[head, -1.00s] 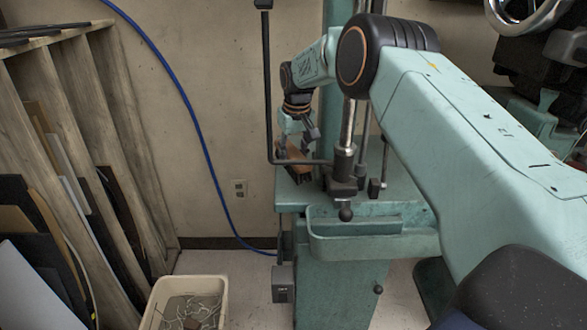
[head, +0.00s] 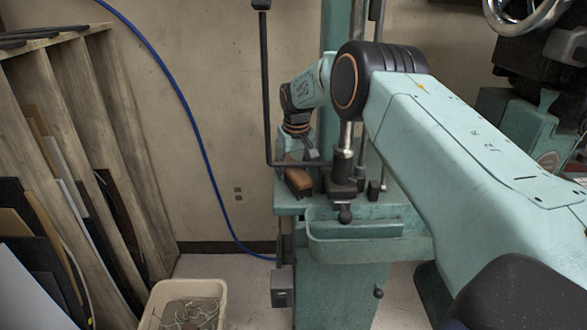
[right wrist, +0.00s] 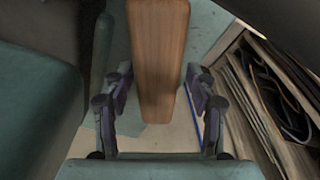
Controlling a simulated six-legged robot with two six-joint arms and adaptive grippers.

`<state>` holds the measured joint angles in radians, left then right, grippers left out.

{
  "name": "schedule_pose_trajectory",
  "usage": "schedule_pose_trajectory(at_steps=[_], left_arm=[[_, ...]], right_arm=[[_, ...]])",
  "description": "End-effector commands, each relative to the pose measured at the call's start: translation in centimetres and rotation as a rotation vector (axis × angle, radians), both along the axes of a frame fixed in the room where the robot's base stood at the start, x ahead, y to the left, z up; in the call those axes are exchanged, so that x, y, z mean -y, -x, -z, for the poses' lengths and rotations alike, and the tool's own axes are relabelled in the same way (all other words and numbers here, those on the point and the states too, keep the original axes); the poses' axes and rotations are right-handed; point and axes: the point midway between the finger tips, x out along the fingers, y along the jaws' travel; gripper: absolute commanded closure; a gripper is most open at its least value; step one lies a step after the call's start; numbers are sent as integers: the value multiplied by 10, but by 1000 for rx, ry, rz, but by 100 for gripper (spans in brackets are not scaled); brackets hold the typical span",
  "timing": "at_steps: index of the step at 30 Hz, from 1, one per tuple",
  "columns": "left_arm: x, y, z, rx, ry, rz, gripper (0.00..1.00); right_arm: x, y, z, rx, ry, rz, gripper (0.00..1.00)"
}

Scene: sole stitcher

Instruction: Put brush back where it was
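The brush (head: 298,178) has a brown wooden back and dark bristles. It lies on the left end of the green machine's table (head: 287,206), beside the black post fitting. My right gripper (head: 306,156) is just behind and above it, partly hidden by the machine's rods. In the right wrist view the brush (right wrist: 158,45) lies between the two spread fingers, with a gap on each side. The right gripper is open and holds nothing. My left gripper is not in view.
A bent black rod (head: 266,90) and a metal post (head: 344,160) stand close to the brush and gripper. A green tray (head: 370,245) juts from the machine's front. A cream bin (head: 158,300) and a wooden rack (head: 120,130) stand at the left.

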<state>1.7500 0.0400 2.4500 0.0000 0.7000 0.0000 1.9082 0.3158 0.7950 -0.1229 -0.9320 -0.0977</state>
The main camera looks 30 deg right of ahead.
Motion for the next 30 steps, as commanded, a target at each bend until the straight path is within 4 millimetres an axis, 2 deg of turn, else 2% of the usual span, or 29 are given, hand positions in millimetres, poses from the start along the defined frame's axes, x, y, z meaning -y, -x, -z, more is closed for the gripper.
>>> schedule_pose_trajectory(at_steps=[10, 13, 17, 24, 30], left_arm=[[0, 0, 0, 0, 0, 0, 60], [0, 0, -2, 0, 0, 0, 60], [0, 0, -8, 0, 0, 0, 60], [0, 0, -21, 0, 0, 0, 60], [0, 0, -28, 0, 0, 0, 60]], right_arm=[[0, 0, -1, 0, 0, 0, 35], [0, 0, -8, 1, -1, 0, 35], [-1, 3, -29, 2, -2, 1, 35], [-4, 11, -79, 3, -1, 0, 35], [-5, 17, -109, 1, -1, 1, 35]])
